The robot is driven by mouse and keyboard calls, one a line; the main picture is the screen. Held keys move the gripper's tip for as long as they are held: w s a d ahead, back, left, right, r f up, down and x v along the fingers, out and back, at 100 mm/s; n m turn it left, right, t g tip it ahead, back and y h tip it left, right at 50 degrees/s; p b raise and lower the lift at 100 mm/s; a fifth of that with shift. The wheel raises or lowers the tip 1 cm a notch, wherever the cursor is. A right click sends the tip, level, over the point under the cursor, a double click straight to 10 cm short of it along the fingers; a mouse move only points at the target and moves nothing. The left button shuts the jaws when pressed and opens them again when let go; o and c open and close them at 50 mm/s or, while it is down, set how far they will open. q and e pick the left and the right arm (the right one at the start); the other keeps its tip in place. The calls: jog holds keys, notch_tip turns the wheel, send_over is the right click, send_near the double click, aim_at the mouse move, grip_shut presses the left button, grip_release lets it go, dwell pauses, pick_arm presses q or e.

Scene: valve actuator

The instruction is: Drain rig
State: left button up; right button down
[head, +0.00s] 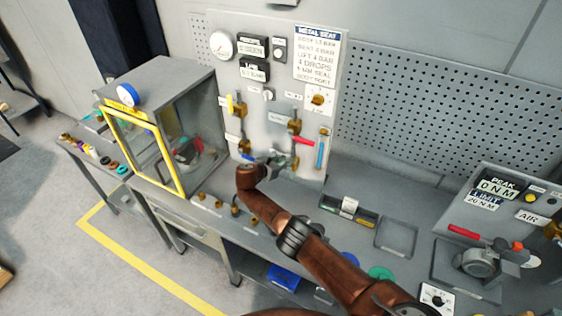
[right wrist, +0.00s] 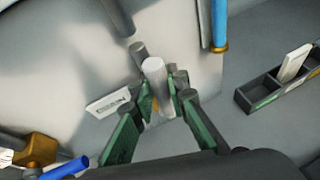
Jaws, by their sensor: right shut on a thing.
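The rig panel (head: 275,95) stands upright at the back, with gauges, brass valves, a yellow lever (head: 230,104), a red lever (head: 303,141) and a blue lever (head: 249,157). My right gripper (head: 282,162) is at the panel's lower part, right of the blue lever. In the right wrist view, its green fingers (right wrist: 160,100) are shut around a light grey round-ended rod (right wrist: 154,72). A white label (right wrist: 113,103) is left of the fingers; its text is unreadable. The blue lever (right wrist: 68,168) and its brass valve (right wrist: 38,150) show lower left. My left gripper is out of view.
A yellow-framed clear cabinet (head: 140,150) stands left of the panel. A parts tray (head: 348,211) and an empty grey tray (head: 396,236) lie to the right. A red-handled valve (head: 478,258) is at far right. A blue tube (head: 320,152) is right of my gripper.

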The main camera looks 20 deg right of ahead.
jog(key=shift+f, duration=0.1)
jog(key=c, duration=2.2)
grip_release()
jog(key=shift+a, duration=0.1)
jog(key=o, duration=0.3)
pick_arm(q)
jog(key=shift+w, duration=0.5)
pick_arm(e)
jog(key=shift+o, duration=0.3)
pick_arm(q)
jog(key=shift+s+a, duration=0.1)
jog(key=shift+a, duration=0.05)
pick_arm(e)
jog(key=v, duration=1.1)
jog(key=shift+s+a+r, duration=0.25)
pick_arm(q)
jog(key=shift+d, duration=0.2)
pick_arm(e)
jog(key=shift+f, duration=0.1)
